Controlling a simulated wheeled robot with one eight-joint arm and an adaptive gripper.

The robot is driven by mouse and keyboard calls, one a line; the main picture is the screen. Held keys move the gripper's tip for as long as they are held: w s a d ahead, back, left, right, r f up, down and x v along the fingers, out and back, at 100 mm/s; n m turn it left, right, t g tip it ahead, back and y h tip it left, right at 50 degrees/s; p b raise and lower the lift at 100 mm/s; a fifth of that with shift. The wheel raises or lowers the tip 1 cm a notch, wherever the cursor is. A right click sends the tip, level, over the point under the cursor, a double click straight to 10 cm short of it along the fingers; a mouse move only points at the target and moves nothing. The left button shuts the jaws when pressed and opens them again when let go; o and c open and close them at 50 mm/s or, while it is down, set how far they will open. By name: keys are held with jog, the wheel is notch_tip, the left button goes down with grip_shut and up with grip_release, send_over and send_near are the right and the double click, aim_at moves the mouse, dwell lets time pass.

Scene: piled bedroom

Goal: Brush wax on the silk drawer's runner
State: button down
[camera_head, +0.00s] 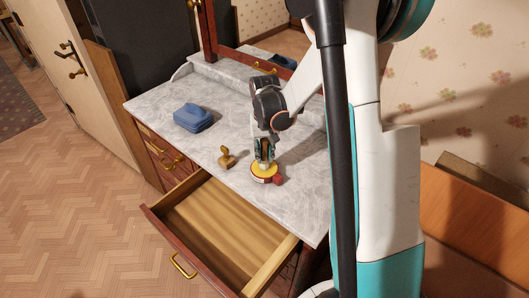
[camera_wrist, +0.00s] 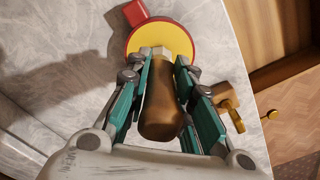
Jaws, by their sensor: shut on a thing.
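My gripper (camera_head: 264,152) is low over the dresser top, pointing down. In the wrist view my gripper (camera_wrist: 156,72) is shut around the brown handle of a brush (camera_wrist: 161,108). The brush's pale tip meets or overlaps the yellow face of a round red-rimmed tin (camera_wrist: 133,42), which looks like the wax; contact is hard to tell. The tin also shows in the head view (camera_head: 264,177), near the front edge. The open drawer (camera_head: 218,229) below it is empty, with bare wooden sides. Its right side rail (camera_head: 271,266) shows; the fingers partly hide the brush.
A small wooden knobbed piece (camera_head: 227,158) stands left of the tin. A red block (camera_head: 278,180) touches or nearly touches the tin. A blue box (camera_head: 193,117) sits farther left on the grey marble top (camera_head: 160,98). A mirror stands behind. The floor at left is clear.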

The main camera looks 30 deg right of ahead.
aim_at(264, 139)
jog(key=shift+r+p, duration=2.05)
jog(key=shift+r, duration=1.45)
jog(key=w+a+f+n+b, duration=0.2)
jog(key=a+f+n+b, duration=0.2)
jog(key=a+b, duration=0.6)
notch_tip(264, 139, down, 3)
jog(key=shift+w+a+r+n, duration=0.15)
jog(key=shift+w+a+n, duration=0.2)
jog(key=shift+a, duration=0.4)
